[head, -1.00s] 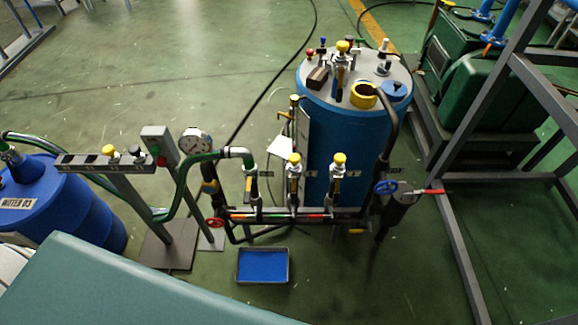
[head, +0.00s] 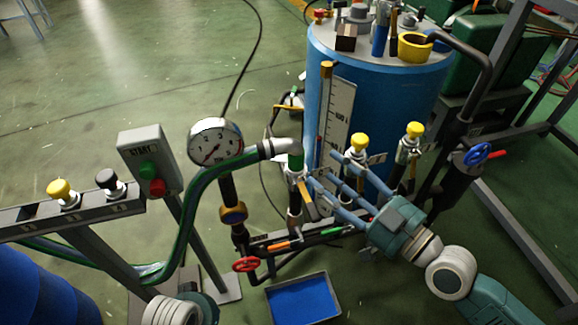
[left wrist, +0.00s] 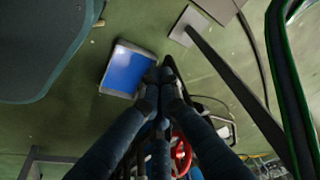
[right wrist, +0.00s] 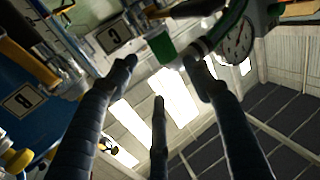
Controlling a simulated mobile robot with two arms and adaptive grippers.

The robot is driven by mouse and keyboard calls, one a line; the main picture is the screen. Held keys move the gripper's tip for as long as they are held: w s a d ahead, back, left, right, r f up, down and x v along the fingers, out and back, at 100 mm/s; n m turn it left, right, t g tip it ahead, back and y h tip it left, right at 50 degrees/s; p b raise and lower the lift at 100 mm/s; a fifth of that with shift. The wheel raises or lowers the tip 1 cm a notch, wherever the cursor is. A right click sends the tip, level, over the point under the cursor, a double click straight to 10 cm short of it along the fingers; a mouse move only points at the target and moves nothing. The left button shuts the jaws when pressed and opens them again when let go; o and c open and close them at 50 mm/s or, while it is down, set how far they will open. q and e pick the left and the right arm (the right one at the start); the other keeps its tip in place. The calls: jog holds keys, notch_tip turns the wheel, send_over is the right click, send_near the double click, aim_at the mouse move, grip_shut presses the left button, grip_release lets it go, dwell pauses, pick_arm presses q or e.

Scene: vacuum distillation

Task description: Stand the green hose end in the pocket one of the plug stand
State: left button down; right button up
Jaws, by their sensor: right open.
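The green hose (head: 185,215) loops up from the left to a grey elbow, and its green-collared end (head: 296,161) sits on top of the leftmost valve port of the manifold. The green collar shows in the right wrist view (right wrist: 161,46) just beyond the fingertips. My right gripper (head: 313,192) is open, its fingers reaching in from the right beside the hose end; no grip on it shows. The plug stand (head: 125,207) is at left, with a yellow plug (head: 62,192) and a black plug (head: 108,181); its left part looks bare. My left gripper (left wrist: 163,92) points at the floor, apparently empty.
A pressure gauge (head: 215,142) and a start/stop box (head: 150,165) stand between plug stand and hose end. Two yellow-capped valves (head: 358,145) stand right of the port. A blue tray (head: 303,299) lies on the floor below, and a blue tank (head: 385,105) stands behind.

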aim_at(299, 152)
jog(key=shift+p+x, duration=0.7)
jog(key=shift+x, duration=4.15)
jog(key=shift+s+a, duration=0.15)
jog(key=c, duration=1)
pick_arm(q)
jog(key=f, duration=0.5)
jog(key=shift+s+f, duration=0.25)
pick_arm(e)
jog(key=shift+r, duration=0.1)
grip_shut()
jog(key=shift+r, duration=0.15)
